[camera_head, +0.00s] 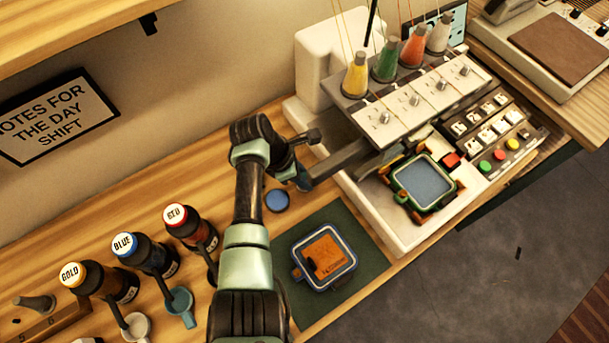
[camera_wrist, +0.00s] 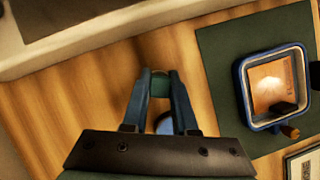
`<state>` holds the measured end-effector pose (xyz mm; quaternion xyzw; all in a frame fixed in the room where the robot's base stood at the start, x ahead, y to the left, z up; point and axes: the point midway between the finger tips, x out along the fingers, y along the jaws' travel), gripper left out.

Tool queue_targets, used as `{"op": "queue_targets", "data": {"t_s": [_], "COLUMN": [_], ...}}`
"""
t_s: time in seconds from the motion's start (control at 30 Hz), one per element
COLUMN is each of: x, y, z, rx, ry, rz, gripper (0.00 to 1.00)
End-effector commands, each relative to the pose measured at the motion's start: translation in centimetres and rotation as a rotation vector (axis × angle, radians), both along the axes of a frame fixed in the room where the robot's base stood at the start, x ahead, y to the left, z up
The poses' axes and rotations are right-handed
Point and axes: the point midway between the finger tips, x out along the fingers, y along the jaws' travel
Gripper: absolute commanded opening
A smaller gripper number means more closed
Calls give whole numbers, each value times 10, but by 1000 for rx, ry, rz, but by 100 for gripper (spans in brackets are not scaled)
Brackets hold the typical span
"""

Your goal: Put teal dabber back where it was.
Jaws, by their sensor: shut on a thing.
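My gripper (camera_wrist: 158,92) is shut on the teal dabber (camera_wrist: 158,83), whose small teal end shows between the fingertips in the wrist view. The rest of it is hidden by the fingers. In the head view my gripper (camera_head: 303,179) is above the wood table, left of the sewing machine's arm, and the dabber cannot be made out there. A blue round pad (camera_head: 277,201) lies on the table just below and left of my gripper; part of it shows between the fingers in the wrist view (camera_wrist: 165,123).
A blue hoop (camera_head: 296,272) with orange cloth lies on a green mat (camera_head: 360,232). The sewing machine (camera_head: 320,65) is right.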

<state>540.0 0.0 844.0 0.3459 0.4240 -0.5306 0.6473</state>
Motion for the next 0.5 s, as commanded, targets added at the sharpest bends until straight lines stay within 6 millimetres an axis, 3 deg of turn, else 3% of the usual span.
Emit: {"op": "queue_targets", "data": {"t_s": [0.07, 0.1, 0.23, 0.5], "x": [0, 0, 0, 0], "y": [0, 0, 0, 0], "z": [-4, -3, -3, -2], "rx": [0, 0, 0, 0], "ry": [0, 0, 1, 1], "rz": [1, 0, 1, 1], "gripper": [0, 32, 55, 56]}}
